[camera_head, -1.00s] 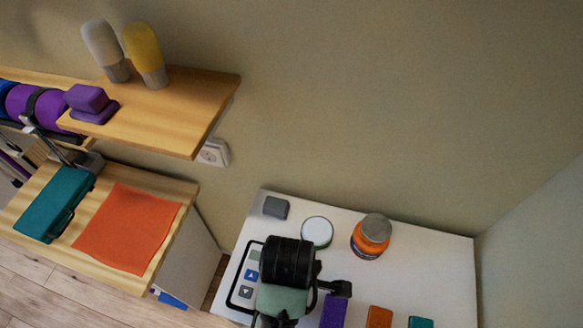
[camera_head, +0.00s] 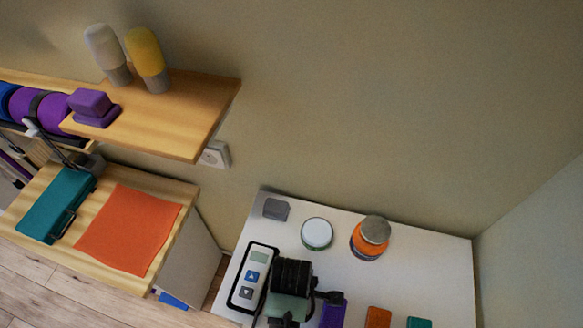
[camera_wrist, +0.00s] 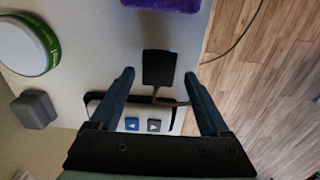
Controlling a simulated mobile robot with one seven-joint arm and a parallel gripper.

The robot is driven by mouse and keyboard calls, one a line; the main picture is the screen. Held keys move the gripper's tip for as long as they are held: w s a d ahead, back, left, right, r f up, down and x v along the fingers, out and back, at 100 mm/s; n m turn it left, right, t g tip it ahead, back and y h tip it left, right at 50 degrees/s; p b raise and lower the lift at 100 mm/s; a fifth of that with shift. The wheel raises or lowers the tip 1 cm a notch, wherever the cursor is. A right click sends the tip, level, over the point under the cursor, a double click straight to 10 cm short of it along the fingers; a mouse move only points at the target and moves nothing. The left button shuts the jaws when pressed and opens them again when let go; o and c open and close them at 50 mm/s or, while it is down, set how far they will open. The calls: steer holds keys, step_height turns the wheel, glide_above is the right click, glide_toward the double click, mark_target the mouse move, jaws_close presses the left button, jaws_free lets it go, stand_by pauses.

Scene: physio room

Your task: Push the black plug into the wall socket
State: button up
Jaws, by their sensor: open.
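The black plug (camera_wrist: 159,66) lies by the edge of the white table (camera_wrist: 95,45) in the wrist view, with a thin dark cable at its lower end. My gripper (camera_wrist: 159,74) is open, and its two blue-grey fingertips show left and right of the plug with gaps between. I cannot tell how far above the plug they are. In the head view my arm covers the plug and the fingers. The white wall socket (camera_head: 215,154) is on the wall just below the right end of the wooden shelf (camera_head: 170,115); no plug shows in it.
On the table are a white controller with arrow buttons (camera_head: 247,288), a grey block (camera_head: 276,208), a round white-lidded tin (camera_head: 317,233), an orange jar (camera_head: 367,243) and a purple block (camera_head: 333,314). A wooden-topped cabinet (camera_head: 180,190) stands below the socket at the left.

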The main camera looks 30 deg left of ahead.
steer(key=shift+w+f, duration=0.1)
steer(key=shift+f, duration=1.4)
steer(key=shift+c, duration=0.3)
steer(key=c, duration=1.1)
step_height(320, 180, up, 10)
